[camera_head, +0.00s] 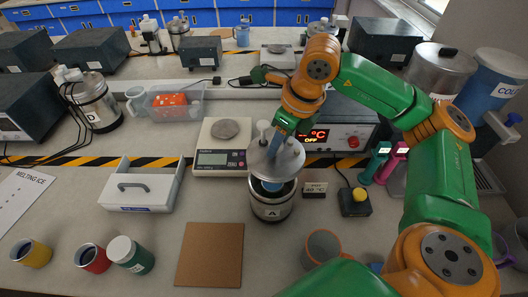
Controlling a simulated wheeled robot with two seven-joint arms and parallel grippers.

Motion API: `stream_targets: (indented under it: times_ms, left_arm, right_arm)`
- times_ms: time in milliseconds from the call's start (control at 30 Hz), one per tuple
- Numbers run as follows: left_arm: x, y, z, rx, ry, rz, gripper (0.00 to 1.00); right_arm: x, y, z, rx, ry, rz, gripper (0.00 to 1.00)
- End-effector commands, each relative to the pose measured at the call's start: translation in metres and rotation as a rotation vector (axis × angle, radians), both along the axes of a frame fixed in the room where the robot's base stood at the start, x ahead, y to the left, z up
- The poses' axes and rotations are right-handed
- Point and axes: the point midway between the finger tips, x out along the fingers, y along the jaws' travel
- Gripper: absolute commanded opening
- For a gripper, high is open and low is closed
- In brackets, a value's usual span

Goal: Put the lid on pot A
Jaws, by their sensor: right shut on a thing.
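Pot A (272,208), a metal pot labelled "A", stands upright on the bench in the middle of the view. The round grey metal lid (287,164) is above the pot, and part of the pot's open mouth with something blue inside shows below the lid's front edge. My right gripper (276,142) is shut on the lid, holding it from above near its top. The lid seems apart from the rim and set slightly towards the back. The exact gap cannot be told. My left gripper is not in view.
A scale (220,158) with a grey disc stands behind left of the pot. A brown board (210,255) lies in front left. A yellow-button box (355,202) and small display (315,189) are to the right, a grey mug (324,246) in front right. A heater unit (340,138) stands behind.

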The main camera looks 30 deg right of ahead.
Motion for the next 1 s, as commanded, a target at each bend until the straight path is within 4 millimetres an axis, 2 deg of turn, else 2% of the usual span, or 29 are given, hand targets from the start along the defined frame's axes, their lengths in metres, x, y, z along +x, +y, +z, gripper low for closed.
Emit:
stream_targets:
  times_ms: [500,1000]
  left_arm:
    - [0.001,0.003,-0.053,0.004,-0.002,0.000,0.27]
    - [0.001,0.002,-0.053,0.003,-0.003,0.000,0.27]
  right_arm:
    - [0.000,0.001,-0.062,0.000,0.000,0.002,0.00]
    - [0.000,0.002,-0.062,0.000,0.000,0.003,0.00]
